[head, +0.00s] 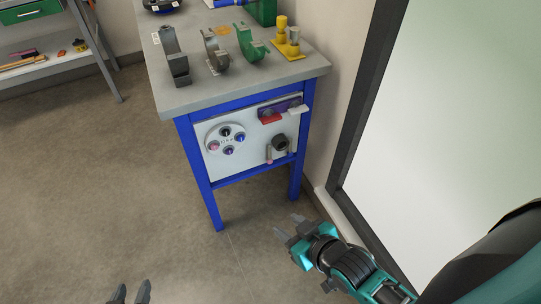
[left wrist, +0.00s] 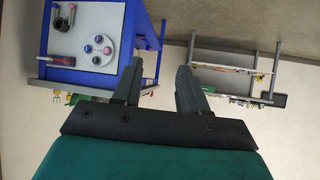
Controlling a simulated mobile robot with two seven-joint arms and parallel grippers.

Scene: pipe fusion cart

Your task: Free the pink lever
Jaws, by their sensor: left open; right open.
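A white panel (head: 245,168) is set in the front of a blue-framed cart (head: 186,140). At its lower right is a black round fitting (head: 281,143) with a small pinkish lever (head: 269,153) hanging at its left side. In the left wrist view the picture is upside down, and the black fitting (left wrist: 62,26) shows at upper left with the lever (left wrist: 72,8) near the top edge. My left gripper (head: 130,292) is open and empty at the bottom of the head view, well away from the panel. My right gripper (head: 289,228) is open and empty, below and apart from the panel.
The panel also has a round plate (head: 226,138) with several coloured knobs and a purple block (head: 280,108) with a red tag (head: 271,119). Clamps (head: 246,46) stand on the grey top (head: 200,92). A wall and dark frame (head: 362,110) are close on the right. Floor at left is clear.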

